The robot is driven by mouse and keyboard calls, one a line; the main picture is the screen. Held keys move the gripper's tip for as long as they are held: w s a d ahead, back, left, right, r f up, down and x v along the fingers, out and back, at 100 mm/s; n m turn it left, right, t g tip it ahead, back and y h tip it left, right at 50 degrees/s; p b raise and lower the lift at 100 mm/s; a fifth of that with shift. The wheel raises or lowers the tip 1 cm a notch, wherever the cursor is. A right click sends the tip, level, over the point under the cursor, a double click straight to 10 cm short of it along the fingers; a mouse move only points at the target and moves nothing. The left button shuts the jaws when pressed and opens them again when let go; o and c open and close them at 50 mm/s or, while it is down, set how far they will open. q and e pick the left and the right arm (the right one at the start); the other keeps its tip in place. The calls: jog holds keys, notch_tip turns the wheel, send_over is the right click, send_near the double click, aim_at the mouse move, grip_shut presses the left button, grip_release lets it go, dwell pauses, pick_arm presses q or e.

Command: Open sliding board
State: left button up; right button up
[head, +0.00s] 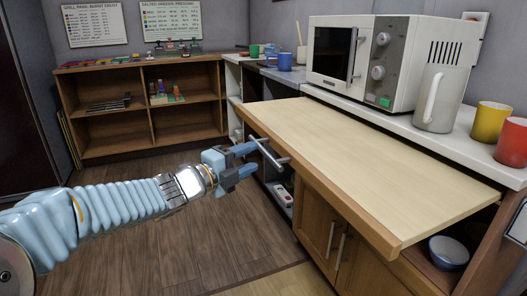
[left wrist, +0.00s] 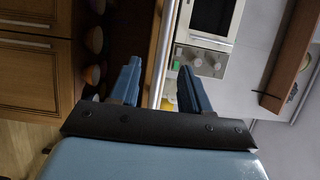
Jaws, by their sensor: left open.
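The sliding board (head: 370,155) is a pale, flat wooden panel jutting out below the white counter in the head view. My left gripper (head: 246,162) is open near the board's far left corner, beside a metal bar handle (head: 268,153). I cannot tell whether the fingers touch the handle. Nothing is seen gripped. My right gripper is not in view.
A microwave (head: 385,55), a grey pitcher (head: 440,98), a yellow cup (head: 488,122) and a red cup (head: 511,143) stand on the counter behind the board. A blue bowl (head: 448,252) sits below it. Wooden cabinet doors (head: 335,235) are underneath. The floor at left is clear.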

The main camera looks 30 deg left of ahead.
pick_arm(q)
jog(key=v, duration=0.6)
jog(key=shift+s, duration=0.15)
jog(key=w+d+f+n+g+p, duration=0.1)
jog(key=w+d+f+n, duration=0.15)
jog(key=f, duration=0.35)
jog(key=w+d+f+n+g, duration=0.1)
jog(key=w+f+n, duration=0.25)
jog(key=f, duration=0.25)
jog(key=w+d+f+n+g+p, duration=0.1)
jog(key=w+f+n, duration=0.25)
jog(key=f, duration=0.25)
jog(key=s+d+f+n+g+y, duration=0.15)
jog(key=d+f+n+g, duration=0.35)
jog(key=f, duration=0.9)
jog(key=s+d+f+n+g, duration=0.4)
jog(key=s+d+f, duration=0.3)
jog(key=s+f, duration=0.2)
jog(key=s+d+f+n+g+p, duration=0.1)
jog(key=s+d+f+n+g, duration=0.3)
jog(key=s+d+f, duration=0.3)
jog(key=s+f+h, duration=0.1)
jog(key=s+f, duration=0.2)
jog(key=shift+s+f+g, duration=0.25)
jog(key=shift+s+g, duration=0.05)
jog(key=shift+s, duration=0.1)
